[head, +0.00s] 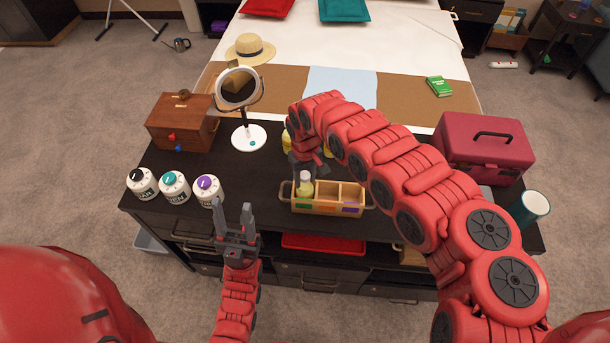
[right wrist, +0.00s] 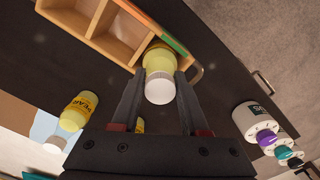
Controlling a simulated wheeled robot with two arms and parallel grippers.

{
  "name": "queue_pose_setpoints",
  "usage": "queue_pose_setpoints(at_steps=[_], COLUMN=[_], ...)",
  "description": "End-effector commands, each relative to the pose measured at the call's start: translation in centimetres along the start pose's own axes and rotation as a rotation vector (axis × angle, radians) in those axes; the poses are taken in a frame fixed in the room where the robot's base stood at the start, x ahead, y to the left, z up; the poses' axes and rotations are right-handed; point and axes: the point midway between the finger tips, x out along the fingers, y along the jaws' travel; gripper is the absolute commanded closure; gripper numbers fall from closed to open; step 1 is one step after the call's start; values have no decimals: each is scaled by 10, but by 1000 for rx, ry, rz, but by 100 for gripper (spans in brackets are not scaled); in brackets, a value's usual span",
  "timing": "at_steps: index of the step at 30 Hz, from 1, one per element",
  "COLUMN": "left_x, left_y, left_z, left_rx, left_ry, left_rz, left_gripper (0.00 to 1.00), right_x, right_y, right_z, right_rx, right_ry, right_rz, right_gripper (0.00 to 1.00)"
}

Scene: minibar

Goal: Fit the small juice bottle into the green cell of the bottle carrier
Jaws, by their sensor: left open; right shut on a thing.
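The small juice bottle (head: 306,185), pale yellow with a white cap, stands at the left cell of the wooden bottle carrier (head: 327,209), above the green label (head: 304,206). Its lower end is hidden, so I cannot tell how deep it sits. In the right wrist view, the bottle (right wrist: 160,63) is between the two fingers of my right gripper (right wrist: 160,86), which is shut on it. The carrier (right wrist: 101,30) shows there with its other cells empty. My left gripper (head: 233,214) is open and empty, left of the carrier in front of the counter.
Other yellow bottles stand behind the carrier, one labelled PEAR (right wrist: 82,106). Several white jars (head: 174,186) stand at left, near a round mirror (head: 239,88) and a wooden chest (head: 182,125). A red case (head: 484,150) and a teal cup (head: 530,207) are at right.

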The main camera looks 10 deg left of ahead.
Motion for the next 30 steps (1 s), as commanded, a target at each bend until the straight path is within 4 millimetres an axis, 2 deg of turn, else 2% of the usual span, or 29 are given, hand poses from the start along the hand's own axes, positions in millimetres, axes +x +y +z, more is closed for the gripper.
queue_pose_setpoints(at_steps=[9,10,15,23,26,30], left_x=[-4,-4,-3,-2,0,-5], left_y=[0,0,0,0,0,0], left_z=[1,1,0,0,0,1], left_rx=[0,0,0,0,0,0], left_ry=[0,0,0,0,0,0], left_rz=[0,0,0,0,0,0], left_gripper=[50,50,50,50,50,50], right_x=[4,4,2,2,-4,-21], right_y=[0,1,0,0,1,3], right_z=[-1,-1,-1,0,-1,-2], right_rx=[1,1,1,1,1,1], right_ry=[2,2,2,2,3,7], right_rz=[1,1,1,1,1,3], right_gripper=[100,54,26,26,26,26])
